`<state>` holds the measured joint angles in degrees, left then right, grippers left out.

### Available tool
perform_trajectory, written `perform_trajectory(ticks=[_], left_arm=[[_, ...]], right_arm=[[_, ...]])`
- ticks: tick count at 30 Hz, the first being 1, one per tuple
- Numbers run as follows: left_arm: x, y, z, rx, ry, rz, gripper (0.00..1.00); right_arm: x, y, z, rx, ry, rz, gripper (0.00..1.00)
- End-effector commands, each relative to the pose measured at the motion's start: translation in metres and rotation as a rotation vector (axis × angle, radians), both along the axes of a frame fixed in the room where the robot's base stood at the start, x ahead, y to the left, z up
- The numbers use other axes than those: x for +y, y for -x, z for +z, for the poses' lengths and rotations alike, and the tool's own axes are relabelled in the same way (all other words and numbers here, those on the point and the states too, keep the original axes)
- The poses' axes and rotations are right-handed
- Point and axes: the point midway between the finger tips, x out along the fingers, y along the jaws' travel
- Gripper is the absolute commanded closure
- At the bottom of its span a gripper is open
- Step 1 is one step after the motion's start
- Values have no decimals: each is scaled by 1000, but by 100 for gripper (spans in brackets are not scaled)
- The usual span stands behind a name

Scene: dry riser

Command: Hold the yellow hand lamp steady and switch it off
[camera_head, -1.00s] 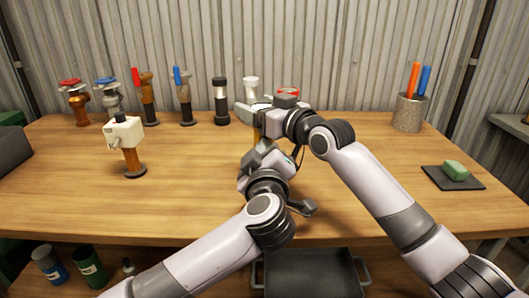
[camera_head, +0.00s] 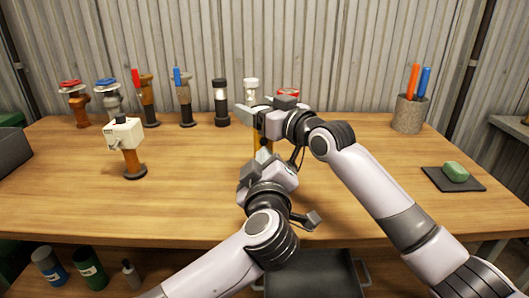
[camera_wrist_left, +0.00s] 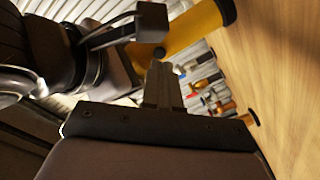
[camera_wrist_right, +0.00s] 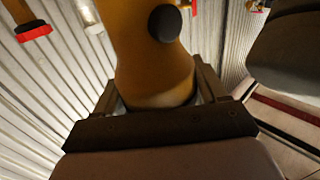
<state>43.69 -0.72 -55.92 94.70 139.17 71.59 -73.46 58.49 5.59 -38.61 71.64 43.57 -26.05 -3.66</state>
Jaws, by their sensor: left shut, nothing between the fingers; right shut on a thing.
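The yellow hand lamp (camera_head: 258,144) is mostly hidden behind my two hands in the head view. In the right wrist view its yellow body (camera_wrist_right: 150,60) stands between the fingers of my right gripper (camera_wrist_right: 155,90), which is shut on it. A round black button (camera_wrist_right: 164,23) sits on the lamp's side. In the left wrist view the lamp (camera_wrist_left: 190,30) lies across the top, with its black end cap at upper right. My left gripper (camera_wrist_left: 163,70) is shut and empty, its tips close below the black button (camera_wrist_left: 160,52); I cannot tell whether they touch.
A white-headed fitting on a brown post (camera_head: 128,140) stands on the left of the wooden bench (camera_head: 60,190). Several valves and a black-and-white lamp (camera_head: 221,103) line the back. A pen cup (camera_head: 409,112) and green sponge (camera_head: 455,171) are at right.

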Motion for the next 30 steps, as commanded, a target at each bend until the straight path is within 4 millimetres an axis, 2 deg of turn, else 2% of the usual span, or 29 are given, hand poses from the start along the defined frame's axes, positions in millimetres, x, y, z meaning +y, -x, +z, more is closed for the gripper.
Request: perform_trajectory(ticks=[6, 14, 15, 17, 18, 30], left_arm=[[-1, 18, 0, 1, 1, -1, 100], [-1, 21, 0, -1, -1, -1, 100], [-1, 21, 0, -1, -1, -1, 100], [-1, 21, 0, -1, -1, -1, 100], [-1, 21, 0, -1, -1, -1, 100], [-1, 20, 0, -1, 0, -1, 100]], right_arm=[[0, 0, 0, 1, 1, 0, 71], [0, 0, 0, 1, 1, 0, 71], [0, 0, 0, 1, 1, 0, 25], [0, 0, 0, 1, 1, 0, 6], [0, 0, 0, 1, 1, 0, 0], [-6, 6, 0, 1, -1, 1, 0]])
